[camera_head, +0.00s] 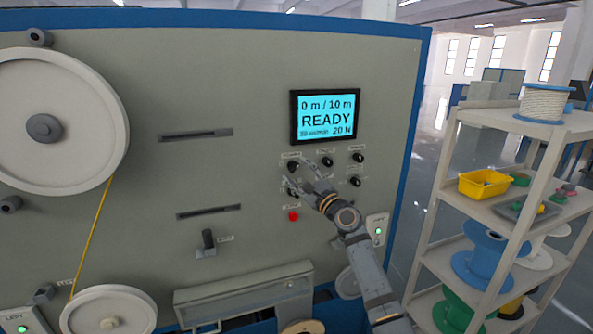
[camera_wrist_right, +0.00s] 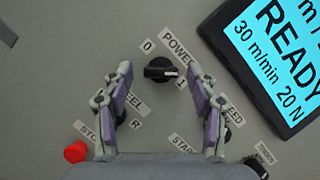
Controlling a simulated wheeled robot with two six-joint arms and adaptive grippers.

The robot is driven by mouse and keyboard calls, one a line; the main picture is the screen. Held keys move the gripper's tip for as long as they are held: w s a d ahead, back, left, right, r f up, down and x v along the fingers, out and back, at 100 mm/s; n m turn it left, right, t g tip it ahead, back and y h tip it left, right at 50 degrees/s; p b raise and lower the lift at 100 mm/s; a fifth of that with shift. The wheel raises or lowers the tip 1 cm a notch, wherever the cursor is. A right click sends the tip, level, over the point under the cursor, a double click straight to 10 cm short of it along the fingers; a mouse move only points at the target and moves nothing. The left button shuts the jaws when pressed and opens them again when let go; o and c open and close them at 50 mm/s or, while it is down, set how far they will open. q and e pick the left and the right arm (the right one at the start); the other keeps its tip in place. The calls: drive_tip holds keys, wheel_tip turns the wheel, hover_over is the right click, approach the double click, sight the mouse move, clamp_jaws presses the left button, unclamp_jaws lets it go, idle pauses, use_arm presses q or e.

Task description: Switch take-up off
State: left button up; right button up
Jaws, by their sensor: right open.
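My right gripper (camera_head: 298,171) is open in front of the small control group below the screen. In the right wrist view its fingers (camera_wrist_right: 160,73) stand on either side of a black rotary knob (camera_wrist_right: 160,70), with a gap on both sides. The label by this knob reads POWER, with a 0 at its upper left. In the head view the same knob (camera_head: 293,167) is at the upper left of the group. No label that I can read says take-up. A label ending in EEL (camera_wrist_right: 117,70) is partly hidden by a finger. My left gripper is out of view.
The screen (camera_head: 325,117) reads 0 m / 10 m, READY. A red button (camera_head: 293,216), beside the STOP label, sits below the knobs. Other black knobs (camera_head: 358,157) are close to the right. A lever (camera_head: 208,243) is at lower left. A shelf (camera_head: 480,188) stands right of the machine.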

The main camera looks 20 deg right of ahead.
drive_tip(key=shift+w+r, duration=0.1)
drive_tip(key=shift+w, duration=0.25)
drive_tip(key=c, duration=1.1)
drive_tip(key=shift+c, duration=0.2)
